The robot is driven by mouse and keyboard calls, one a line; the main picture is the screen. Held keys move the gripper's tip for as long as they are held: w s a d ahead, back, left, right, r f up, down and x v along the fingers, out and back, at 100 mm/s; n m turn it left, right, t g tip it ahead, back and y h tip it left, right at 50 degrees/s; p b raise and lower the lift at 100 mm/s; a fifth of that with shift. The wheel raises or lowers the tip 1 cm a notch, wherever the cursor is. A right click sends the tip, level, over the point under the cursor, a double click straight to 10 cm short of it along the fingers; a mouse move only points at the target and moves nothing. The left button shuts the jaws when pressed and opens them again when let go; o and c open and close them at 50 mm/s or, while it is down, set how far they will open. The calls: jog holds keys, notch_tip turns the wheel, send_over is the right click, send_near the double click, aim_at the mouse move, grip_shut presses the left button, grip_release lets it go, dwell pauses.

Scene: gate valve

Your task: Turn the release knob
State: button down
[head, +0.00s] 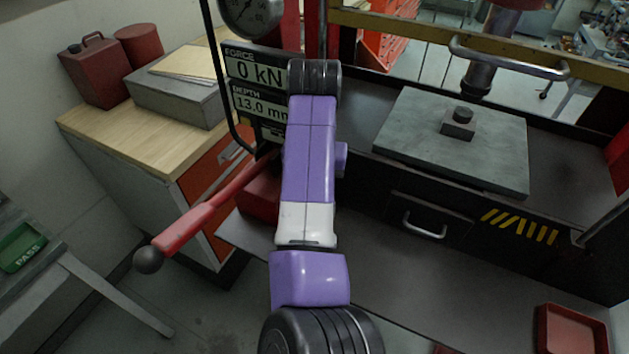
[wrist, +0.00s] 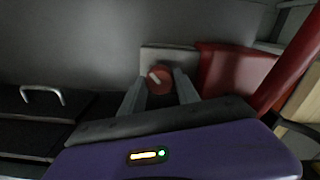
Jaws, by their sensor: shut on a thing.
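The release knob (wrist: 159,80) is a round red-orange knob with a pale bar across its face, seen in the wrist view in front of a light grey plate. My gripper (wrist: 160,84) has one finger on each side of the knob and is shut on it. In the head view my purple arm hides the knob and the gripper.
A red lever (head: 205,210) with a dark ball end sticks out left of my arm, close to it; it also shows at the right of the wrist view (wrist: 298,65). A display panel (head: 257,90) reads 0 kN and 13.0 mm. A grey plate (head: 410,135) with a small block lies right.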

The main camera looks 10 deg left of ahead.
jog(key=n+p, duration=0.1)
jog(key=n, duration=0.3)
jog(key=shift+n, duration=0.3)
jog(key=n, duration=0.4)
jog(key=shift+n, duration=0.4)
jog(key=c, duration=0.9)
grip_release()
jog(key=shift+a+r, duration=0.15)
jog(key=shift+r, duration=3.75)
